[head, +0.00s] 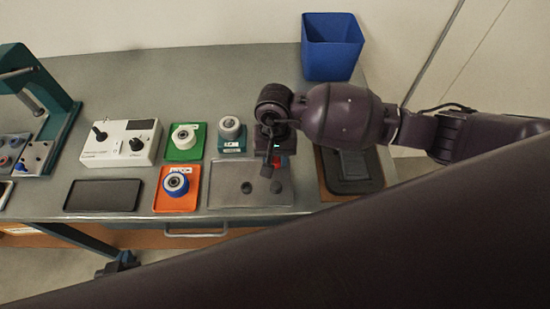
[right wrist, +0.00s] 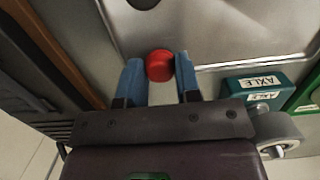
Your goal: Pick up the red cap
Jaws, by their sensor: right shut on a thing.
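The red cap (right wrist: 160,66) is a small round piece between the two blue fingertips of my right gripper (right wrist: 158,80) in the right wrist view. The gripper is shut on it, with a fingertip on each side. In the head view my right gripper (head: 275,158) is over the right part of the metal tray (head: 225,190). Only a small reddish spot of the cap shows there; the arm hides most of it. I cannot tell how high the cap is. My left gripper is not in view.
Two dark round spots lie on the tray. A blue bin (head: 332,48) stands at the back right.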

